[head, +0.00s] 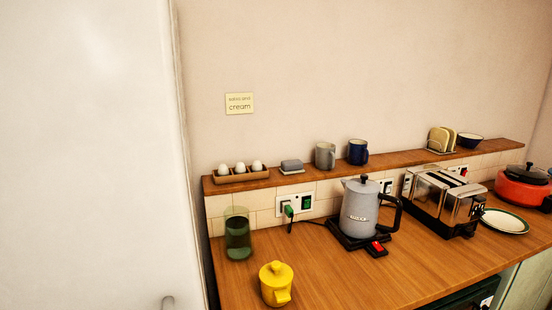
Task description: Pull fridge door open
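A large white upright surface, which looks like the fridge (85,150), fills the left side of the head view. A small grey piece, perhaps the top of its handle (168,302), shows at the bottom edge of the view near the fridge's right side. The rest of that piece is cut off by the frame. I see no gap along the visible right edge of the fridge. Neither of my grippers is in view.
Right of the fridge is a wooden counter (340,285) with a green glass jar (238,238), a yellow pot (276,285), a grey kettle (360,210), a toaster (440,200), a plate (504,221) and a red pot (522,188). A narrow shelf (405,157) above holds eggs and mugs.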

